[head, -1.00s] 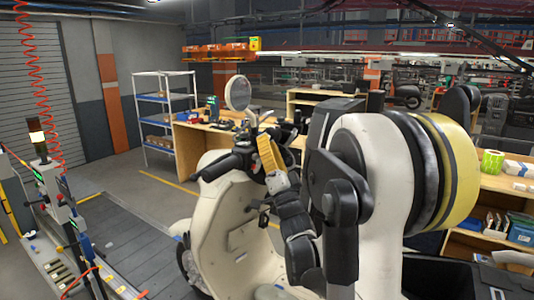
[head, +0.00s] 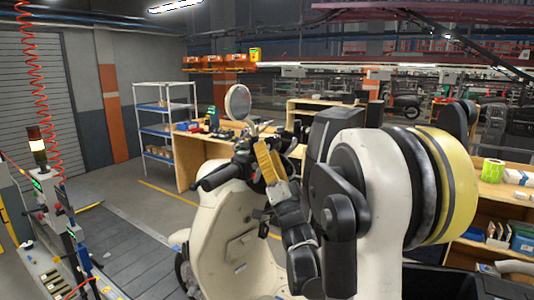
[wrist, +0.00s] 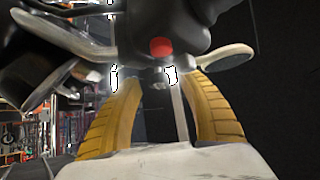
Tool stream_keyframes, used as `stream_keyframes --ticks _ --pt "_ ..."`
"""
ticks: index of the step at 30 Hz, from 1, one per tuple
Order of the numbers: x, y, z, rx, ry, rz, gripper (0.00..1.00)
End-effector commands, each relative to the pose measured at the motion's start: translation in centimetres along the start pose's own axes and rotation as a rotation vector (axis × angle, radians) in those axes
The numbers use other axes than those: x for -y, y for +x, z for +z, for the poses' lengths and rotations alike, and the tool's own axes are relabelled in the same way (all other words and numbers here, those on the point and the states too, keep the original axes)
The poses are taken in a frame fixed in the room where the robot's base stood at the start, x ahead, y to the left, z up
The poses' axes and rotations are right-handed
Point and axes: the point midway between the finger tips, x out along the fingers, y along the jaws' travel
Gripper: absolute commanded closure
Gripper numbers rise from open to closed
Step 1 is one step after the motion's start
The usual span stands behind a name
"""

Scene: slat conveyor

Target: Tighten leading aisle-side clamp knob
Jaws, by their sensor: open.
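My gripper (head: 270,160) is at the handlebar of a cream scooter (head: 228,235) in the head view. In the wrist view its two yellow ridged fingers (wrist: 163,82) stand apart, with a grey metal stem and a small bolt-like part showing between them. A red round-ended part (wrist: 161,47) on a dark housing lies just beyond the fingertips. I cannot tell whether this red part is a clamp knob. No clamp knob can be made out in the head view; my arm hides part of the scooter.
A round mirror (head: 238,102) and black grip (head: 220,175) rise beside my gripper. A control post with a lamp (head: 37,145) stands at the left by the slat conveyor (head: 130,250). A wooden bench (head: 190,160) and blue-shelved rack (head: 157,130) stand behind. Open floor lies between.

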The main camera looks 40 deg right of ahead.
Motion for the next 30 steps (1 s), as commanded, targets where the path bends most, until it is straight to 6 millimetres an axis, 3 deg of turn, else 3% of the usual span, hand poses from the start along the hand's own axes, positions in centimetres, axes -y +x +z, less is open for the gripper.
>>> stream_keyframes --ticks 4,15,26,30 --pt "-0.1 -1.2 0.0 -0.001 -0.001 0.001 0.51" --pt "-0.1 -6.9 0.0 -0.001 0.0 0.001 0.51" --pt "0.0 -7.5 0.0 0.0 0.0 0.0 0.51" --pt "0.3 -6.7 0.2 -0.007 0.013 0.012 0.51"
